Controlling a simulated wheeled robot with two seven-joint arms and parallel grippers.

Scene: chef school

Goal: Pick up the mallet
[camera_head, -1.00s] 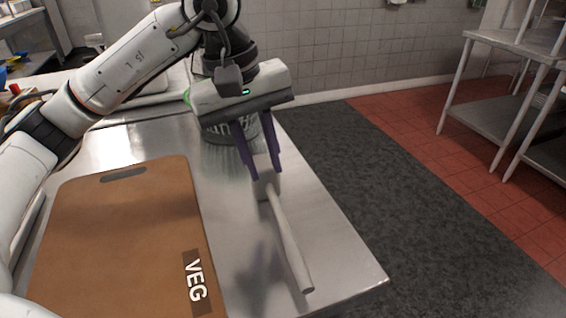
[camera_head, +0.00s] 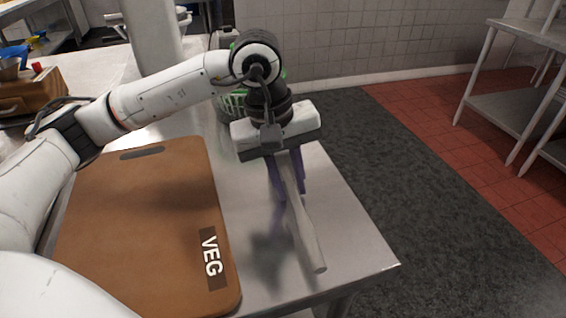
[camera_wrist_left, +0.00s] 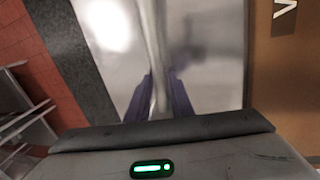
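The mallet (camera_head: 304,228) has a long pale handle that slants down and right over the steel table, its end near the front right corner. My left gripper (camera_head: 287,188) points down, its purple fingers close on both sides of the mallet and shut on it. In the left wrist view the mallet (camera_wrist_left: 156,45) runs up from between the fingers (camera_wrist_left: 160,78). The mallet's head end lies up against the gripper body in the head view and is hard to make out. My right gripper is not in view.
A brown cutting board (camera_head: 150,220) marked VEG lies left of the mallet. A green basket (camera_head: 232,105) stands behind the gripper, partly hidden. The steel table (camera_head: 350,245) ends at the right, beside a dark floor mat (camera_head: 400,180). A steel shelf (camera_head: 510,105) stands far right.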

